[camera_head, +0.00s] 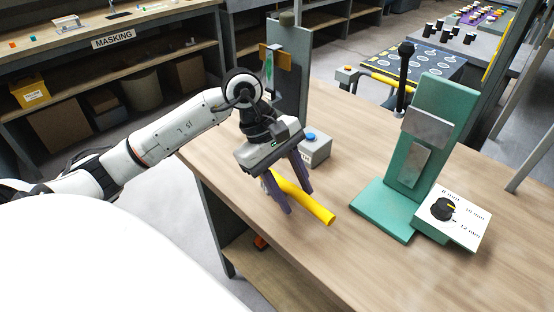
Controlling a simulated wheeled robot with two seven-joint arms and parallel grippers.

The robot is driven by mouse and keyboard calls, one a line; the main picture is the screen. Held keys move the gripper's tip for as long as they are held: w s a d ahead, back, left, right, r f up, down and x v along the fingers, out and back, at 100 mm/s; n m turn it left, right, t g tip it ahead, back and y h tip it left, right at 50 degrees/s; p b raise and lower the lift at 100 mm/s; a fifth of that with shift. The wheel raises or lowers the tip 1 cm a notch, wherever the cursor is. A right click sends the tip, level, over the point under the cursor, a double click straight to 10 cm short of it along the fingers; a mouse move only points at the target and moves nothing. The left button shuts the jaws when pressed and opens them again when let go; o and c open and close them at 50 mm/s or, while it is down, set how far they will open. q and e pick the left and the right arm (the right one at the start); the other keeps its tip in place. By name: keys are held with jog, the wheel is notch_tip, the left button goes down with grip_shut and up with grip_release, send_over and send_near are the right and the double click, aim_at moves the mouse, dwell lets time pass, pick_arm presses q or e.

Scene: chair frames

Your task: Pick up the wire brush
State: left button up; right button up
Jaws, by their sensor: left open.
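The wire brush seems to be the item with the yellow handle (316,207) lying on the wooden bench top. Its far end is hidden behind my left gripper, so I cannot see bristles. My left gripper (294,203) is open with its purple fingers pointing down over the handle's upper part. One finger is on each side of the handle as seen here; I cannot tell if they touch it. My right gripper is not in view.
A grey box with a blue button (317,152) stands just behind my left gripper. A green stand (430,150) with a dial plate (462,222) is to the right. A grey upright post (290,75) rises behind. The bench's front right is clear.

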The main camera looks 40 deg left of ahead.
aim_at(294, 187)
pick_arm(q)
grip_shut()
jog(key=shift+r, duration=0.1)
notch_tip(294, 187, up, 10)
jog(key=shift+f, duration=0.1)
dwell(0.4)
